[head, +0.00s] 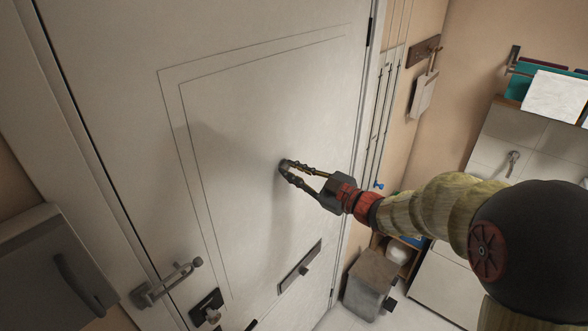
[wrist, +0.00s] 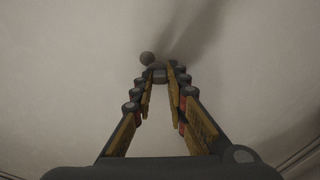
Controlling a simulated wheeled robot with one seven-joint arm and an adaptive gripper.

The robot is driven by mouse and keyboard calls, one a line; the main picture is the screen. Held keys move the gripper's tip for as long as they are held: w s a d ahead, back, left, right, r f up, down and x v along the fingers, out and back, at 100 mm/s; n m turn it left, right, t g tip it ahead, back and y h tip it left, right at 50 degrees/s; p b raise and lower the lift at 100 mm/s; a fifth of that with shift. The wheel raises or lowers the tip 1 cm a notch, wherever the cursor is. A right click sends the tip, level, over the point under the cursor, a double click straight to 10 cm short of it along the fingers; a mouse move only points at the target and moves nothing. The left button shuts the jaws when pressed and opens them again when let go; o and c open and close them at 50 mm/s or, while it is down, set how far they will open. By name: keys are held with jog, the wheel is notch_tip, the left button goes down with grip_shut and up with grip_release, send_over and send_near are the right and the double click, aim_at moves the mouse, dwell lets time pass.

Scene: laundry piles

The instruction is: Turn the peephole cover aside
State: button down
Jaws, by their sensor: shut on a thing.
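The white door (head: 240,110) fills the left and middle of the head view. The small dark grey peephole cover (head: 283,165) is on its panel, partly hidden by my fingertips. My gripper (head: 290,172) is at the cover, its two fingers closed in on it. In the wrist view, my gripper (wrist: 159,72) has its fingertips against a small dark part of the cover (wrist: 158,74). A round grey piece (wrist: 147,58) shows just beyond, left of the tips. I cannot tell whether the peephole itself is uncovered.
A lever handle (head: 165,284), a lock knob (head: 207,308) and a mail slot plate (head: 300,266) are lower on the door. A grey bin (head: 371,285) stands right of the door. A grey box (head: 50,262) is at lower left.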

jog(key=shift+s+r+m+p, duration=0.15)
jog(key=shift+m+p, duration=0.2)
jog(key=shift+m, duration=0.55)
jog(key=c, duration=1.8)
grip_release()
jog(key=shift+c, duration=0.2)
jog(key=shift+o, duration=0.4)
jog(key=shift+r, duration=0.1)
jog(key=v, duration=1.1)
jog(key=shift+s+d, duration=0.25)
jog(key=shift+d, duration=0.1)
